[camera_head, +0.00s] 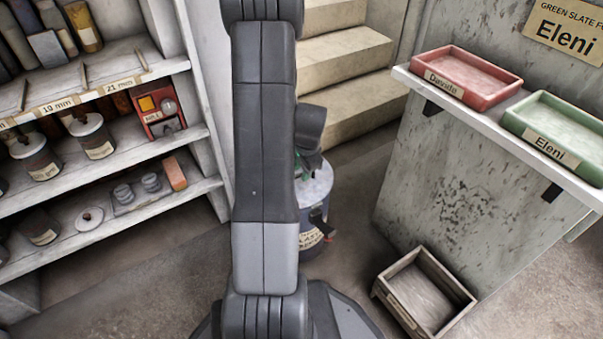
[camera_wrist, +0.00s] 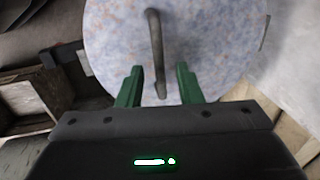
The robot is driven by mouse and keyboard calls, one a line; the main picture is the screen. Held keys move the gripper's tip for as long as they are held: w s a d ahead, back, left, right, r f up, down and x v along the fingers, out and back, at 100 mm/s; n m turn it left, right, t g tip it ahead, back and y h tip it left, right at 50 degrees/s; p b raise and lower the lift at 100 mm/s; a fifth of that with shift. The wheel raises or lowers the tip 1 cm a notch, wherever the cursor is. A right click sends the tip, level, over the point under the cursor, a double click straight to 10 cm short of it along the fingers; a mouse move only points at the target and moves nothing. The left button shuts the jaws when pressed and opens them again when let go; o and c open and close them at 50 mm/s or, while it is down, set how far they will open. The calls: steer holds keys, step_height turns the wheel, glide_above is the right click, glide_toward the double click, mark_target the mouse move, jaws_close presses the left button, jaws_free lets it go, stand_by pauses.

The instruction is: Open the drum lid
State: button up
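The drum (camera_head: 313,222) stands on the floor behind my arm, which hides its left part. Its pale speckled lid (camera_head: 320,181) lies flat on top and looks closed. In the wrist view the lid (camera_wrist: 110,35) is a large round disc with a grey bar handle (camera_wrist: 154,40) across it. My gripper (camera_wrist: 158,69) has its two green fingers apart, one on each side of the handle's near end. Whether the fingers touch the handle or lid cannot be told. In the head view my gripper is mostly hidden by my arm; a little green shows above the lid.
A shelf (camera_head: 110,175) with jars and small items stands on the left. Stairs (camera_head: 345,60) rise behind the drum. On the right, a ledge (camera_head: 500,118) holds a red tray (camera_head: 440,85) and a green tray (camera_head: 525,135). An empty wooden crate (camera_head: 465,300) sits on the floor below it.

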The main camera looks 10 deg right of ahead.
steer(key=shift+f, duration=0.25)
jaws_close()
steer(key=shift+r, duration=0.1)
